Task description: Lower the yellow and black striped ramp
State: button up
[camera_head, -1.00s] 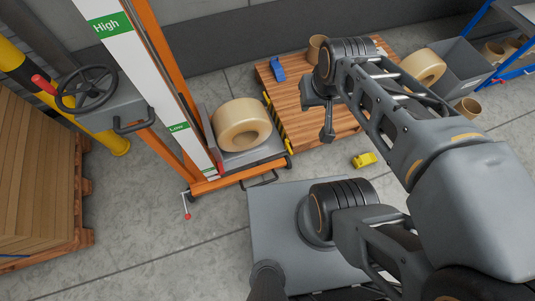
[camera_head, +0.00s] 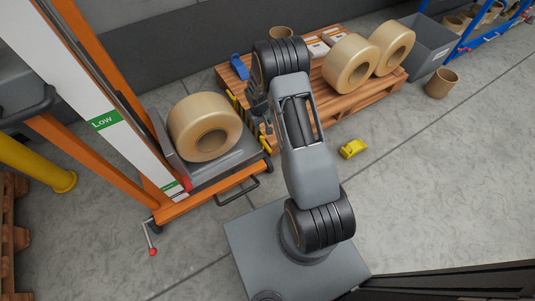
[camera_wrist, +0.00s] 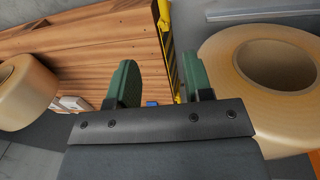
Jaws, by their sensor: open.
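The yellow and black striped ramp (camera_head: 237,106) stands upright at the platform's edge, between the tape roll and the wooden pallet; my arm hides its middle in the head view. In the wrist view the ramp (camera_wrist: 171,62) shows as a narrow striped strip seen nearly edge-on, between my green fingertips and closer to the right one. My gripper (camera_wrist: 160,82) is open and empty, with its fingers above or beside the ramp's edge. I cannot tell whether they touch it. In the head view my gripper (camera_head: 259,106) is partly hidden by my wrist.
The lift platform (camera_head: 222,168) carries a large tan tape roll (camera_head: 187,123) left of the ramp. The wooden pallet (camera_head: 345,103) holds more rolls and a blue tool (camera_head: 239,66). A yellow object (camera_head: 352,149) lies on the floor. Open floor lies at right.

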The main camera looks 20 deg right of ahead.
aim_at(268, 147)
jog(key=f+b, duration=0.2)
jog(key=f, duration=0.4)
jog(key=d+f+b, duration=0.1)
jog(key=f+b, duration=0.1)
jog(key=f, duration=0.5)
jog(key=d+f+b, duration=0.1)
jog(key=f, duration=0.6)
jog(key=shift+d+b, duration=0.1)
jog(key=shift+b, duration=0.3)
jog(key=shift+c, duration=0.4)
grip_shut()
